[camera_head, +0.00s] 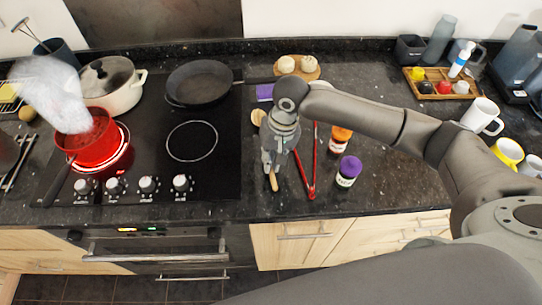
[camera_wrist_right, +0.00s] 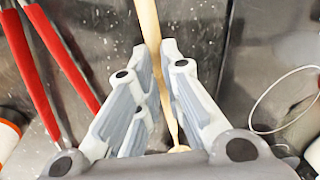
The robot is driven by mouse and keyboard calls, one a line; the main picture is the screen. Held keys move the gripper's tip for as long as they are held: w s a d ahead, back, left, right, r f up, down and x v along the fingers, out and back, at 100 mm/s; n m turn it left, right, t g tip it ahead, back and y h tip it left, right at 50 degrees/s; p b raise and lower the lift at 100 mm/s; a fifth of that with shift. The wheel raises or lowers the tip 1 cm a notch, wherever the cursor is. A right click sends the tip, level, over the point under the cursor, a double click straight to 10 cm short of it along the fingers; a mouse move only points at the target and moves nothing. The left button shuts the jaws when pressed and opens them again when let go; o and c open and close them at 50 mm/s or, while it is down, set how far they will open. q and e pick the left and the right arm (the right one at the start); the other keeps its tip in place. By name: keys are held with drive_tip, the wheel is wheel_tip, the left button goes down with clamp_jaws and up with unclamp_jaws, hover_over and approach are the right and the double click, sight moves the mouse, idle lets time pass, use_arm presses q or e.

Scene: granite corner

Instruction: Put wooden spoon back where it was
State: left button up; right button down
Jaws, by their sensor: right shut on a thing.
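The wooden spoon (camera_wrist_right: 149,25) has a pale, slim handle. In the right wrist view it runs between the two fingers of my right gripper (camera_wrist_right: 168,70), which is shut on it. In the head view my right gripper (camera_head: 273,163) points down over the counter just right of the hob. The handle end of the spoon (camera_head: 274,183) shows below the fingertips, and a pale round wooden part shows behind the gripper. The gripper hides the middle of the spoon. I cannot tell whether it touches the counter. My left gripper is not in view.
Red tongs (camera_head: 308,170) lie just right of the gripper. A purple-capped jar (camera_head: 348,171) and an orange-capped jar (camera_head: 340,138) stand further right. The hob (camera_head: 207,176) holds a steaming red pot (camera_head: 94,144), a white pot (camera_head: 118,95) and a black pan (camera_head: 199,84).

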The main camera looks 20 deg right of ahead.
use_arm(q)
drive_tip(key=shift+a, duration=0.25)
use_arm(e)
drive_tip(key=shift+f, duration=0.25)
drive_tip(key=c, duration=1.5)
unclamp_jaws()
drive_tip(key=o, duration=0.8)
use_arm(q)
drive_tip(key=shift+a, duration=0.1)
